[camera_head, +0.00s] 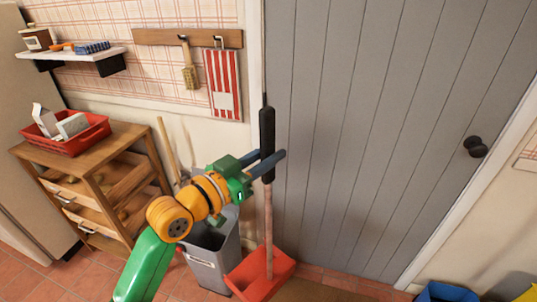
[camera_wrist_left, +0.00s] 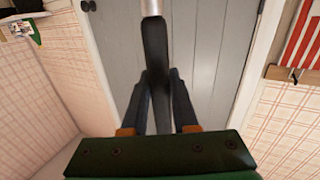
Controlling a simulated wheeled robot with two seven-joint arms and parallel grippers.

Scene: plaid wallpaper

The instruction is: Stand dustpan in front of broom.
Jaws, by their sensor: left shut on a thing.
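The dustpan has a red pan (camera_head: 258,277), a long pinkish-grey shaft and a black grip (camera_head: 267,128). It is upright in front of the grey door, the pan low near the floor; I cannot tell if it touches. My left gripper (camera_head: 268,165) is shut on the black grip. The left wrist view shows the grip (camera_wrist_left: 154,60) between its dark fingers (camera_wrist_left: 160,100). A wooden pole (camera_head: 164,143) rises behind my left arm beside the drawer unit; it may be the broom, but its lower end is hidden. My right gripper is out of view.
A grey bin (camera_head: 207,262) stands just left of the pan. A wooden drawer unit (camera_head: 100,145) with a red basket (camera_head: 67,140) is at left. A wall rack (camera_head: 155,37) holds a brush (camera_head: 189,76) and a striped cloth (camera_head: 222,70). A blue container (camera_head: 440,292) is at lower right.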

